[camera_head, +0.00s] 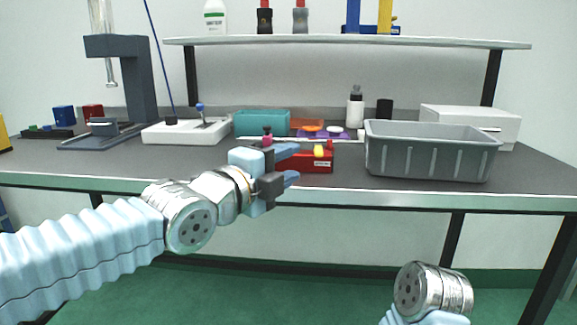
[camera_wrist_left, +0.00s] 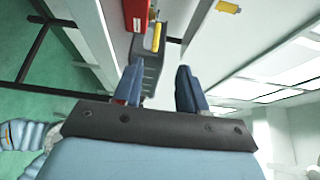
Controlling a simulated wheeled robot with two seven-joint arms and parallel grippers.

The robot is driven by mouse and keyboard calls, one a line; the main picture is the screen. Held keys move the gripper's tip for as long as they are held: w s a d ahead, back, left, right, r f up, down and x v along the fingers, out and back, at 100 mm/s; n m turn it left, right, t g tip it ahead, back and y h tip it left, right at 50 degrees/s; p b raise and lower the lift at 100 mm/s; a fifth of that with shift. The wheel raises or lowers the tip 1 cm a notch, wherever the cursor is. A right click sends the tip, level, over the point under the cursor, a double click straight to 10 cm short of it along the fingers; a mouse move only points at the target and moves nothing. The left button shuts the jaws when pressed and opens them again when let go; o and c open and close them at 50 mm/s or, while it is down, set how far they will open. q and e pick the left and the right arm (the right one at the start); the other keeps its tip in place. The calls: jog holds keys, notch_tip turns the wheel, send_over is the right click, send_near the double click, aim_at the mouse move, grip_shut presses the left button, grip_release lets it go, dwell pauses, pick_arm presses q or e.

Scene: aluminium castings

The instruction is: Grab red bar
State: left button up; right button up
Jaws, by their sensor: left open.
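My left gripper (camera_head: 293,165) is open and empty in front of the bench. Its blue fingers point right towards the red block and overlap its left end in the head view. In the left wrist view, the red block (camera_wrist_left: 136,14) shows beyond the open left gripper (camera_wrist_left: 159,72), at the top, cut off by the frame edge. Only a wrist joint of my right arm shows; its gripper is out of view.
A grey bin (camera_head: 430,158) stands right of the red block. A teal box (camera_head: 262,123) and a white tray (camera_head: 185,132) stand behind and left. A shelf (camera_head: 350,42) spans above. The bench's front edge (camera_head: 400,197) runs below the left gripper.

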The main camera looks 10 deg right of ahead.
aim_at(317, 150)
pick_arm(q)
jog(key=p+x, duration=0.1)
jog(key=x, duration=0.6)
jog(key=p+x, duration=0.1)
jog(key=x, duration=0.2)
jog(key=shift+w+d+f+p, duration=0.15)
jog(key=shift+w+f+p, duration=0.15)
jog(key=shift+w+f, duration=0.1)
jog(key=shift+c, duration=0.4)
grip_shut()
